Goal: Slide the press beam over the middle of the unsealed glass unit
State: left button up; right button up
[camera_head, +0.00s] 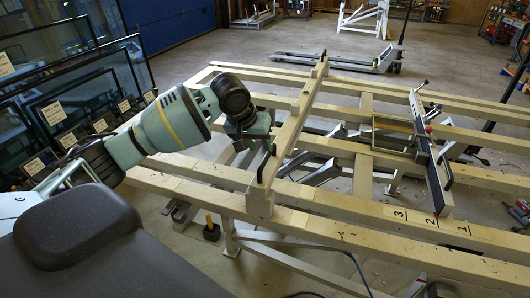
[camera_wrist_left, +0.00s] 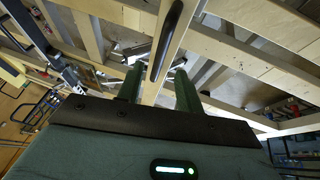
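The pale wooden press beam (camera_head: 298,122) lies across the rails of the tilting frame (camera_head: 345,232), left of its middle. A black handle (camera_head: 263,167) stands at its near end; the handle also shows in the left wrist view (camera_wrist_left: 165,42). My left gripper (camera_head: 268,148) is beside the beam near this handle. In the left wrist view its two green fingers (camera_wrist_left: 157,85) are apart, with the handle beyond and between them; contact cannot be told. A small framed piece (camera_head: 393,135) sits on the rails right of the beam; I cannot tell if it is the glass unit. My right gripper is out of view.
A dark-edged bar (camera_head: 434,168) crosses the rails at the right. Labelled glass panes (camera_head: 75,105) lean at the left. A pallet truck (camera_head: 335,62) stands behind the frame.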

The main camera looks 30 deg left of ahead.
aim_at(266, 156)
pick_arm(q)
jog(key=shift+x, duration=2.4)
jog(key=shift+r, duration=0.1)
grip_shut()
